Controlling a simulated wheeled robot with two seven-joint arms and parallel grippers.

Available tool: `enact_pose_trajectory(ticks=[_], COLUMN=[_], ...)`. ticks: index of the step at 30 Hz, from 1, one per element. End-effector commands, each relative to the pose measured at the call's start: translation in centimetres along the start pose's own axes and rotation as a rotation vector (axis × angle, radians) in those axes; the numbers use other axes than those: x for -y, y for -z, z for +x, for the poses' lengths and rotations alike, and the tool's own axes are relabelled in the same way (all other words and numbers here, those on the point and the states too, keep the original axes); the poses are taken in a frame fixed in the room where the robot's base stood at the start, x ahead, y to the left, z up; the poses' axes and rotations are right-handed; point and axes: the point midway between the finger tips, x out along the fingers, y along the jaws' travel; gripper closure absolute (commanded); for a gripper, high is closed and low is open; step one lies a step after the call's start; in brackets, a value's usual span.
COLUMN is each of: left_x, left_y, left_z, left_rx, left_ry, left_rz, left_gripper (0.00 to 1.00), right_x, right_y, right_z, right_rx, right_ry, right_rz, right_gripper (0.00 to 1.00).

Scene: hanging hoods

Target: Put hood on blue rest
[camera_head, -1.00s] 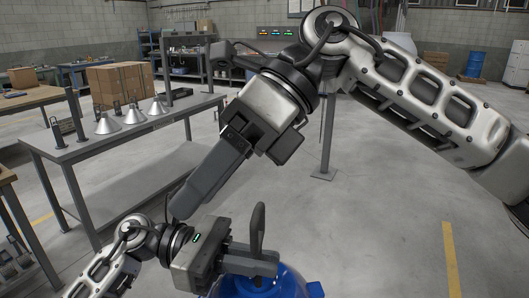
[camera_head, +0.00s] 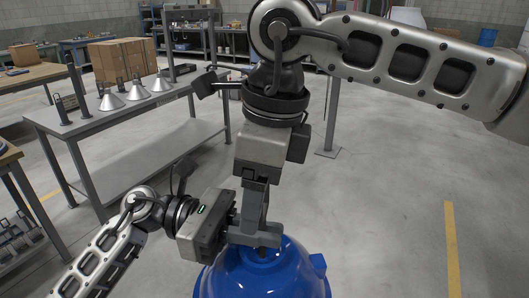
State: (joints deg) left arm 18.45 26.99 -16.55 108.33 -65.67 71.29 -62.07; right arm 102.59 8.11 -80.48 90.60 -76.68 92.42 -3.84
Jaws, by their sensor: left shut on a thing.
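A glossy blue domed hood (camera_head: 285,272) is at the bottom middle, cut off by the lower edge. My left gripper (camera_head: 262,236) comes in from the left and is shut at its top, on its dark upright handle. My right gripper (camera_head: 256,214) points down from above and meets the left fingers at the handle. It hides most of the handle, and I cannot tell if its fingers are closed on it. No separate blue rest can be made out.
A grey post with a foot plate (camera_head: 327,152) stands behind my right arm. The floor at the right is clear.

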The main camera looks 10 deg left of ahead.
Motion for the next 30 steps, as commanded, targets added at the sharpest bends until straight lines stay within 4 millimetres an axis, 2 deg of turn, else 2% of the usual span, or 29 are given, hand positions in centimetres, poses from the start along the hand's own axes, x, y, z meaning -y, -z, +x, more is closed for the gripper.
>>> enact_pose_trajectory(ticks=[6,17,18,24,25,26,27,28,30], left_x=[0.0,0.0,0.0,0.0,0.0,0.0,0.0,0.0,0.0], left_y=[-0.2,-0.1,-0.1,-0.1,-0.1,-0.2,-0.2,-0.1,-0.1], left_z=[0.0,0.0,0.0,0.0,0.0,0.0,0.0,0.0,0.0], left_rx=[0.003,0.003,0.003,0.003,0.003,0.003,0.003,0.002,0.002], left_ry=[0.0,0.0,0.0,0.0,0.0,0.0,0.0,0.0,0.0], left_rz=[0.002,0.002,0.002,0.002,0.002,0.002,0.002,0.002,0.001], left_gripper=[1.0,1.0,1.0,1.0,1.0,0.82,0.71,0.65,0.65], right_x=[0.0,0.0,0.0,0.0,0.0,0.0,0.0,0.0,0.0], right_y=[0.0,0.0,0.0,0.0,0.0,-0.1,-0.1,-0.1,-0.1], right_z=[2.5,3.1,3.1,3.1,3.1,3.0,3.0,3.0,3.0], right_rx=[0.0,0.001,0.001,0.001,0.001,0.003,0.003,0.003,0.003], right_ry=[-0.001,0.0,0.0,0.0,0.001,0.002,0.002,0.002,0.002], right_rz=[0.001,0.0,0.0,0.0,0.0,0.0,0.0,0.0,0.0], right_gripper=[0.27,0.27,0.3,0.86,0.91,0.91,0.91,0.91,0.91])
